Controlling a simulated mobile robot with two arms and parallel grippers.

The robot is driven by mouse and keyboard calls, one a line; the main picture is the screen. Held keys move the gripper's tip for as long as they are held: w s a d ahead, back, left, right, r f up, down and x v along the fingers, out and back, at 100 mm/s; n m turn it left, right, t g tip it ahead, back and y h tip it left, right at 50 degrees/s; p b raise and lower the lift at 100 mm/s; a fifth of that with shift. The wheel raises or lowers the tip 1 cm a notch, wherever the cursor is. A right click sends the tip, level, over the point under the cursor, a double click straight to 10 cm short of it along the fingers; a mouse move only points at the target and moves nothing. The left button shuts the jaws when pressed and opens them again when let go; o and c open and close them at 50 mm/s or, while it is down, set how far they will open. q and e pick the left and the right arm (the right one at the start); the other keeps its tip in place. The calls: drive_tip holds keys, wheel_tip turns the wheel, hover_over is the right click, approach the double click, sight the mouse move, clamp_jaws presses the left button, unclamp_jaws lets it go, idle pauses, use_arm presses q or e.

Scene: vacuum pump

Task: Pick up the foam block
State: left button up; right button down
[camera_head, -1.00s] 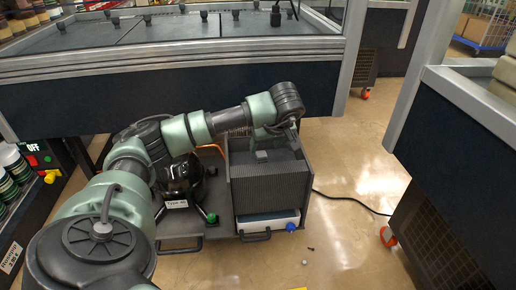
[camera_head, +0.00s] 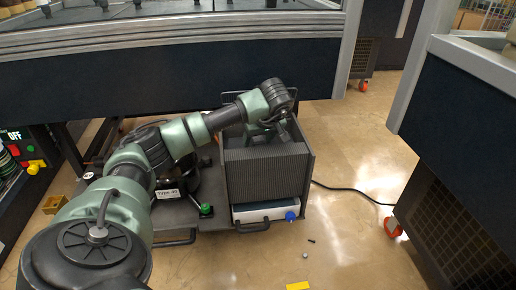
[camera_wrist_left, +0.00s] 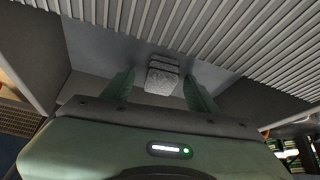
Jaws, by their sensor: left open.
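The foam block (camera_wrist_left: 162,76) is a small light-grey piece lying inside the grey ribbed box (camera_head: 266,176). In the left wrist view it shows between and beyond my two green fingers. My left gripper (camera_head: 272,140) reaches down into the box from above. In the left wrist view its fingers (camera_wrist_left: 159,80) stand apart, one on each side of the block's outline, with gaps. I cannot tell how much depth separates the fingertips from the block. In the head view I cannot make out the block behind the gripper and box wall. My right gripper is not in view.
The box stands on a dark low cart beside a black pump (camera_head: 178,185) labelled "Type 40". A white unit with a blue knob (camera_head: 290,216) sits below the box. A dark bench (camera_head: 170,75) overhangs behind. A black cable (camera_head: 350,192) crosses the otherwise mostly clear floor.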

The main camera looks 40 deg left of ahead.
use_arm(q)
clamp_jaws()
idle(0.4)
